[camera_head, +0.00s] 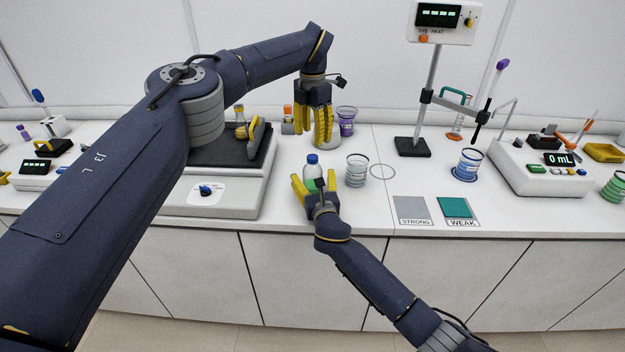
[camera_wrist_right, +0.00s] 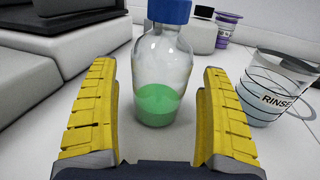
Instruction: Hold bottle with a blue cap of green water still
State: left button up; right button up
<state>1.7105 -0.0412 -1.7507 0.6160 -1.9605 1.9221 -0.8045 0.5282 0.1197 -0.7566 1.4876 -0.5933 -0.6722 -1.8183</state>
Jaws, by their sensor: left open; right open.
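A clear bottle with a blue cap (camera_head: 312,167) stands upright on the white bench near its front edge. In the right wrist view the bottle (camera_wrist_right: 163,62) holds green liquid at its bottom. My right gripper (camera_head: 314,186) is open, with its yellow fingers on either side of the bottle; the wrist view shows the gripper (camera_wrist_right: 161,100) with gaps between fingers and glass. My left gripper (camera_head: 312,138) is open and higher up, behind the bottle, its fingers pointing down at a pale container partly hidden by them.
A beaker (camera_head: 357,170), labelled RINSE in the wrist view (camera_wrist_right: 268,88), stands right of the bottle. A hotplate-like device (camera_head: 215,190) is to the left. A purple beaker (camera_head: 346,120) stands behind. Grey and green STRONG and WEAK pads (camera_head: 412,208) lie right, with clear bench around them.

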aim_at(312, 156)
jog(key=shift+c, duration=0.2)
grip_shut()
pick_arm(q)
jog(key=m, duration=0.4)
jog(key=shift+m, duration=0.4)
jog(key=m, duration=0.4)
jog(key=shift+m, duration=0.3)
jog(key=m, duration=0.8)
jog(key=shift+f+m, duration=0.3)
jog(key=shift+f, duration=3.7)
jog(key=shift+o, duration=0.2)
